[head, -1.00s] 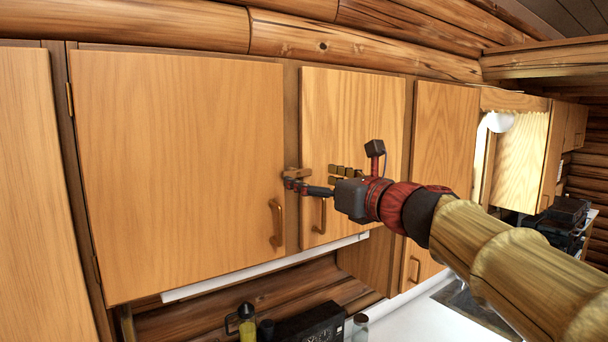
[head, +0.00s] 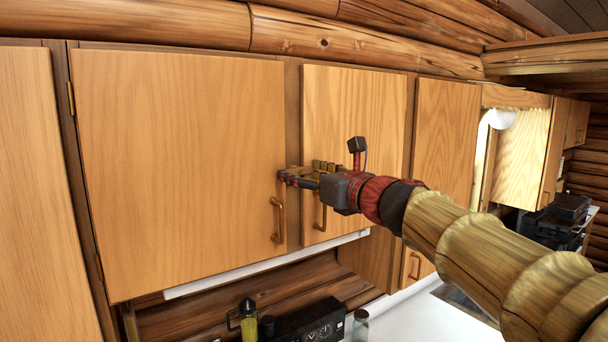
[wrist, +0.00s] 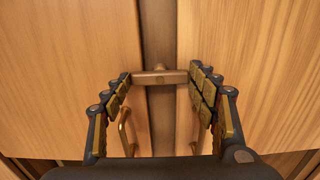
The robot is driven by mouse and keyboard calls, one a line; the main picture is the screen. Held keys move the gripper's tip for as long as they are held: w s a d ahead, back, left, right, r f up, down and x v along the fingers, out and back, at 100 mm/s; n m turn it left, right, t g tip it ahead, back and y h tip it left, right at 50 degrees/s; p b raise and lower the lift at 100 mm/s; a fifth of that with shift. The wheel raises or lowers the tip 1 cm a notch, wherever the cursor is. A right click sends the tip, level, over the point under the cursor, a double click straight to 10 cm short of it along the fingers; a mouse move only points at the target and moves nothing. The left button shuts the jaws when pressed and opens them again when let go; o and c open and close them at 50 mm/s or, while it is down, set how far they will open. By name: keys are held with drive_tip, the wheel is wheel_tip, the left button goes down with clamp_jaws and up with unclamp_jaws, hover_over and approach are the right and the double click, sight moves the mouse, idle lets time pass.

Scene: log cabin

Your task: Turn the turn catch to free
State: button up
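The turn catch (wrist: 160,77) is a small brown bar lying level across the post between two cabinet doors, its ends reaching over the door edges. In the wrist view my gripper (wrist: 160,84) is open, with one finger beside each end of the bar. I cannot tell whether either finger touches it. In the head view my gripper (head: 291,178) is up at the post, and its fingers largely hide the catch.
The left door (head: 180,170) and the right door (head: 350,115) are closed, each with a bar handle low near the post. A yellow bottle (head: 248,325) and a black box (head: 310,322) stand below. The space before the left door is clear.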

drive_tip(key=c, duration=0.6)
drive_tip(key=shift+c, duration=0.2)
drive_tip(key=shift+f+n+b, duration=0.1)
drive_tip(key=shift+n+b, duration=0.2)
drive_tip(key=shift+b, duration=0.05)
drive_tip(key=n+b, duration=0.2)
drive_tip(key=shift+f+n+b, duration=0.1)
drive_tip(key=shift+n+b, duration=0.2)
drive_tip(key=shift+b, duration=0.05)
drive_tip(key=n+b, duration=0.4)
drive_tip(key=shift+n, duration=0.3)
drive_tip(key=n+b, duration=0.4)
drive_tip(key=n, duration=0.1)
drive_tip(key=n+b, duration=0.3)
drive_tip(key=n, duration=0.2)
drive_tip(key=shift+b, duration=0.35)
